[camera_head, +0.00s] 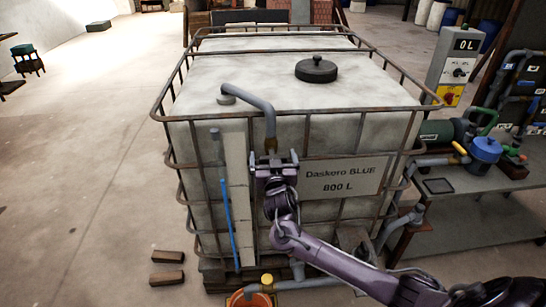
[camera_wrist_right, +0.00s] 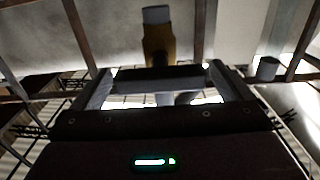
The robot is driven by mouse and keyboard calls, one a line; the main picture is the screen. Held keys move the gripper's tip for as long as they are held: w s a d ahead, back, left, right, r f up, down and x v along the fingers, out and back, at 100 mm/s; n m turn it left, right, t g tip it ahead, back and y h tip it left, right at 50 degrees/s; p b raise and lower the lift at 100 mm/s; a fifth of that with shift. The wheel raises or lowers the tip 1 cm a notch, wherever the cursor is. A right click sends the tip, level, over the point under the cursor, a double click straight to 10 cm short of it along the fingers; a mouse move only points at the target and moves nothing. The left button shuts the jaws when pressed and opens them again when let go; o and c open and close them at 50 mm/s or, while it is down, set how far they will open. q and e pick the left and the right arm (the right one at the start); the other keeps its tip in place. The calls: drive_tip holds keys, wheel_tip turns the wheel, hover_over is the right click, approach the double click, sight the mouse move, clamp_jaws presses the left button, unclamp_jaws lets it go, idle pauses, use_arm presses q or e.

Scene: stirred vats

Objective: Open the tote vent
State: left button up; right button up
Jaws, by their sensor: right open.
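The tote (camera_head: 300,85) is a large white container in a rusty metal cage, labelled "Daskero BLUE 800 L". A grey vent pipe (camera_head: 248,93) leaves its top and bends down over the front, ending in a small brass-coloured fitting (camera_head: 270,145). My right gripper (camera_head: 274,158) is open at the tote's front, close to the lower end of that fitting. In the right wrist view the brass fitting (camera_wrist_right: 158,45) stands beyond the open jaws; I cannot tell whether they touch it. Any handle on it is not clear. My left gripper is out of view.
A black lid (camera_head: 316,69) sits on the tote's top. Cage bars and a blue level tube (camera_head: 229,225) run close to my right gripper. An orange bucket (camera_head: 250,299) stands below. A control box (camera_head: 456,60) and pump bench are at right. The floor at left is mostly clear.

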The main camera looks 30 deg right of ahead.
drive_tip(key=shift+c, duration=0.5)
drive_tip(key=c, duration=0.9)
drive_tip(key=shift+n, duration=0.4)
drive_tip(key=n+p, duration=0.1)
drive_tip(key=n, duration=0.2)
drive_tip(key=shift+a+n, duration=0.1)
drive_tip(key=shift+n, duration=0.2)
drive_tip(key=n+p, duration=0.1)
drive_tip(key=n, duration=0.3)
drive_tip(key=shift+a+n+p, duration=0.1)
drive_tip(key=shift+n+p, duration=0.2)
drive_tip(key=n+p, duration=0.1)
drive_tip(key=n, duration=0.3)
drive_tip(key=shift+p, duration=0.3)
drive_tip(key=shift+f+n+p, duration=0.15)
drive_tip(key=shift+n+p, duration=0.25)
drive_tip(key=shift+n, duration=0.85)
drive_tip(key=shift+f+n+p, duration=0.1)
drive_tip(key=shift+n+p, duration=0.3)
drive_tip(key=shift+n, duration=0.85)
